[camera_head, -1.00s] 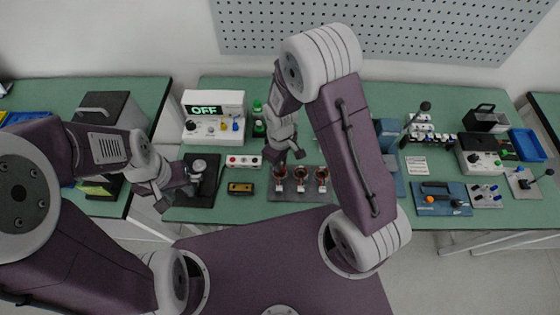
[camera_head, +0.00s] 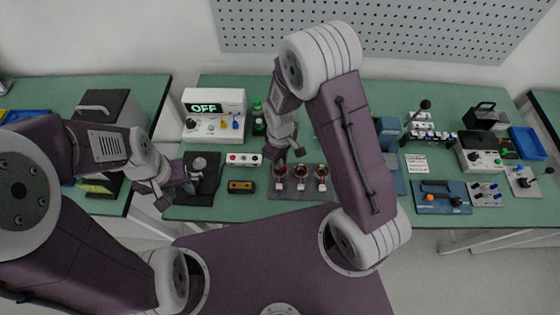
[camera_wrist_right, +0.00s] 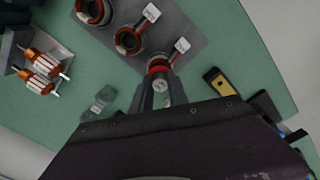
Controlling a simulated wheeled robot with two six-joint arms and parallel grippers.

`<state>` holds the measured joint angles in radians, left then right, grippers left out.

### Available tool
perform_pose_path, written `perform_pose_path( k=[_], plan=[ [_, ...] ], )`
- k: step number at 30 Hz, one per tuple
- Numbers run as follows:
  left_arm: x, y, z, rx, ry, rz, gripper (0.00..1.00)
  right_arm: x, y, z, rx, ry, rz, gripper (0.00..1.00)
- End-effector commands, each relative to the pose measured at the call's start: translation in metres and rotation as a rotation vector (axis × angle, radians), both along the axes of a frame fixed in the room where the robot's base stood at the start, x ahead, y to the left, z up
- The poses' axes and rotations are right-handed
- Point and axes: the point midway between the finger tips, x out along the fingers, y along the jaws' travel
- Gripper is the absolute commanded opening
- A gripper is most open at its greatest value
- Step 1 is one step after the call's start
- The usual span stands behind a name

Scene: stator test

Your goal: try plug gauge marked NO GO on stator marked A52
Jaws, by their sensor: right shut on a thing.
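Three copper-wound stators with white tags stand in a row on a grey plate (camera_wrist_right: 188,22). The left stator (camera_head: 281,172), middle stator (camera_head: 301,172) and right stator (camera_head: 322,172) show in the head view; their tag markings are too small to read. My right gripper (camera_wrist_right: 160,92) is shut on a small grey plug gauge (camera_wrist_right: 161,86), mostly hidden between the fingers. It is at the left stator, which shows just beyond the fingertips in the wrist view (camera_wrist_right: 158,64). I cannot tell whether the gauge is inside the bore. My left gripper (camera_head: 176,195) is by the black pad; its jaw opening is unclear.
A box reading OFF (camera_head: 214,115) stands at the back left. A yellow-black block (camera_head: 241,187) and a white button strip (camera_head: 244,160) lie left of the stators. Orange-wound rotors (camera_wrist_right: 40,70) show in the wrist view. A blue tray (camera_head: 527,145) is far right.

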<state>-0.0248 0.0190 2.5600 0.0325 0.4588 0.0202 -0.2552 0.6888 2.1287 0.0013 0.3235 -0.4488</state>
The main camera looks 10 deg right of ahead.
Motion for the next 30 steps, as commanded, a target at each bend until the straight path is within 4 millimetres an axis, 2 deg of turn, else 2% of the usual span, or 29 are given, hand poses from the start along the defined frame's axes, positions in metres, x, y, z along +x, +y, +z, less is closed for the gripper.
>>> perform_pose_path(
  k=[30],
  plan=[
    [0.000,0.000,0.018,0.000,0.000,0.000,0.36,0.000,0.000,0.019,0.000,0.000,0.000,0.00]
  ],
)
